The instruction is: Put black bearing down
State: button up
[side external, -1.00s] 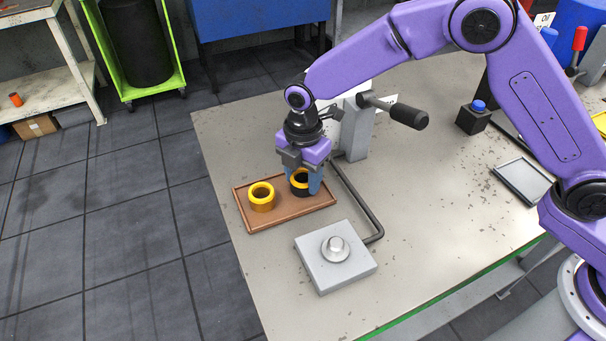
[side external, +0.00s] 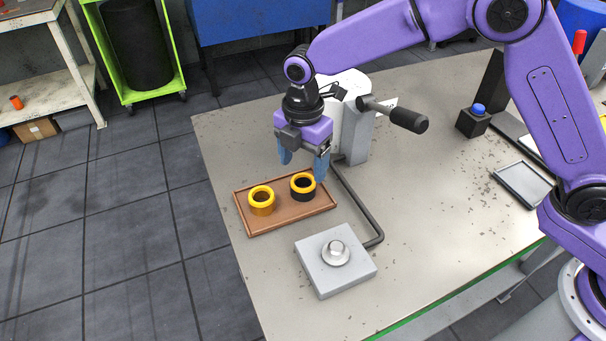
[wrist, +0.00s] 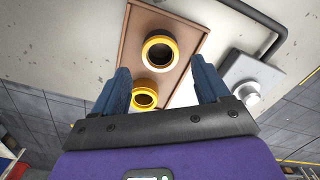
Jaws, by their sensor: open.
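The black bearing (side external: 303,188), a black ring with a yellow top rim, sits upright in the right part of the brown tray (side external: 280,219). It also shows in the wrist view (wrist: 174,62), ahead of the fingers. A second ring, all yellow (side external: 262,202), sits to its left in the tray and shows in the wrist view (wrist: 144,97). My gripper (side external: 303,171) is open and empty, just above the black bearing. Its blue fingers are spread wide and clear of the ring; in the wrist view the gap between them (wrist: 165,85) holds nothing gripped.
A grey block with a round metal post (side external: 336,254) stands in front of the tray. A lever press with a black handle (side external: 408,120) and a bent dark bar (side external: 358,203) stand close on the right.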

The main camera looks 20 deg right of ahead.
notch_tip(320, 180, up, 7)
jog(key=shift+f, duration=0.2)
jog(key=shift+s, duration=0.1)
dwell(0.5)
jog(key=s+d+r+m+t+y, duration=0.1)
jog(key=s+d+r+m, duration=0.2)
jog(key=s+d, duration=0.4)
jog(key=s+d+r+m+t, duration=0.1)
jog(key=s+d+r+m, duration=0.25)
jog(key=s, duration=0.55)
jog(key=s+d+f+m+g, duration=0.1)
jog(key=s+d+f+m, duration=0.1)
jog(key=s+d, duration=0.4)
jog(key=s+d+f+m, duration=0.3)
jog(key=s+d, duration=0.4)
jog(key=d, duration=0.3)
jog(key=shift+s+d+f+g+h, duration=0.2)
jog(key=shift+d+f+g+h, duration=0.15)
jog(key=shift+f, duration=0.2)
